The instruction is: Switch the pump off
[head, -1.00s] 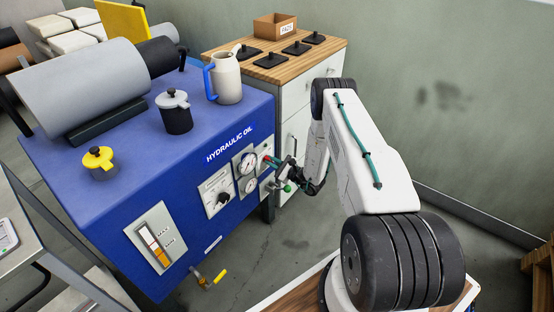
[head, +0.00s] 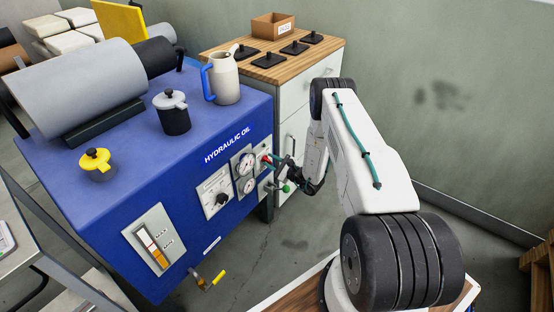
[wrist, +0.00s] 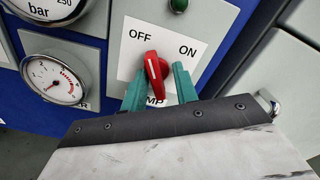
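The pump switch is a red handle (wrist: 152,72) on a white plate (wrist: 190,28) marked OFF at left and ON at right. The handle leans a little to the upper left, toward the OFF side. In the head view the red switch (head: 266,158) shows small on the front of the blue hydraulic oil unit (head: 110,215). My gripper (wrist: 160,80) has its two teal fingers on either side of the handle, with the right finger looking slightly apart from it. It looks open around the handle; firm contact cannot be told. In the head view my gripper (head: 280,170) is at the panel.
Two round gauges (wrist: 55,80) sit left of the switch, and a green lamp (wrist: 179,5) is above it. A green-knobbed part (head: 287,187) is below my gripper. A wooden-topped cabinet (head: 318,62) stands behind the unit. A yellow-handled valve (head: 217,278) sticks out low at the front.

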